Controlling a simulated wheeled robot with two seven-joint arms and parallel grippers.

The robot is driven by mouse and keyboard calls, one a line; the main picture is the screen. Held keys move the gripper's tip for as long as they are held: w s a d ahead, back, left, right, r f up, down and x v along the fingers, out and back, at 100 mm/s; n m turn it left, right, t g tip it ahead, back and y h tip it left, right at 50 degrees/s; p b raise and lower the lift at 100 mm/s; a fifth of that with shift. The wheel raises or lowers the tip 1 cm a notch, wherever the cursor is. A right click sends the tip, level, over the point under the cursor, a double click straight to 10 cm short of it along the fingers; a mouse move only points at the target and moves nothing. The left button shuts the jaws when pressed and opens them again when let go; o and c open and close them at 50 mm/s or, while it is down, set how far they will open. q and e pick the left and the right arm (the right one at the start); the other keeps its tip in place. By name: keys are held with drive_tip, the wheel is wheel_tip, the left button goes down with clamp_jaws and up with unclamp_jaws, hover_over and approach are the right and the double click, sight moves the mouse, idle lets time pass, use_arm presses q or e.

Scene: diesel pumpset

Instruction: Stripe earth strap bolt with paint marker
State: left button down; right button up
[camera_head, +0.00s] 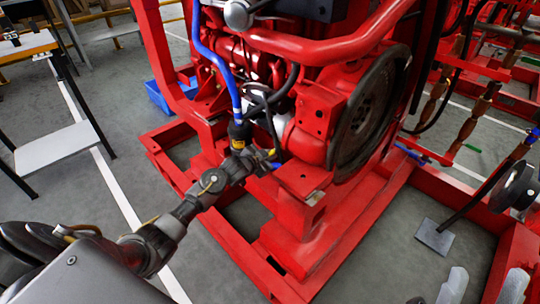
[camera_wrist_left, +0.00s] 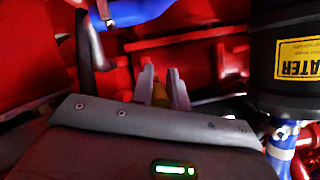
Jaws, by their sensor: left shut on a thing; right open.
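My left gripper (camera_head: 268,158) reaches in from the lower left to the red pumpset (camera_head: 325,228), just right of a black cylinder with a yellow label. In the left wrist view its two grey fingers (camera_wrist_left: 164,84) are shut on a small yellow-brown thing (camera_wrist_left: 160,94), likely the paint marker, mostly hidden by the fingers and wrist. Red metal lies beyond the fingertips; I cannot tell whether anything touches it. I cannot make out the earth strap bolt or any paint stripe. My right gripper (camera_head: 484,278) is open and empty at the bottom right, its two grey fingers apart.
The black cylinder (camera_wrist_left: 285,55), labelled "WATER", stands close on the right in the wrist view. A blue hose (camera_head: 222,68) drops to it. Another blue pipe (camera_wrist_left: 145,12) crosses above the fingers. A large flywheel (camera_head: 368,110) is to the right.

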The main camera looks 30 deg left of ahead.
use_arm(q)
drive_tip(key=shift+s, duration=0.15)
idle(0.3)
drive_tip(key=shift+s+a+r+p, duration=0.1)
drive_tip(key=shift+s+a+p, duration=0.1)
drive_tip(key=shift+s+p, duration=0.35)
drive_tip(key=shift+s+a+r+p, duration=0.1)
drive_tip(key=shift+s+a+p, duration=0.1)
drive_tip(key=shift+s+p, duration=0.35)
drive_tip(key=shift+s+a+f+p, duration=0.1)
drive_tip(key=shift+s+a+p, duration=0.15)
drive_tip(key=shift+s+p, duration=0.35)
drive_tip(key=shift+s+a+f+p, duration=0.1)
drive_tip(key=shift+s+a+p, duration=0.25)
drive_tip(key=shift+s, duration=0.3)
drive_tip(key=shift+d, duration=0.2)
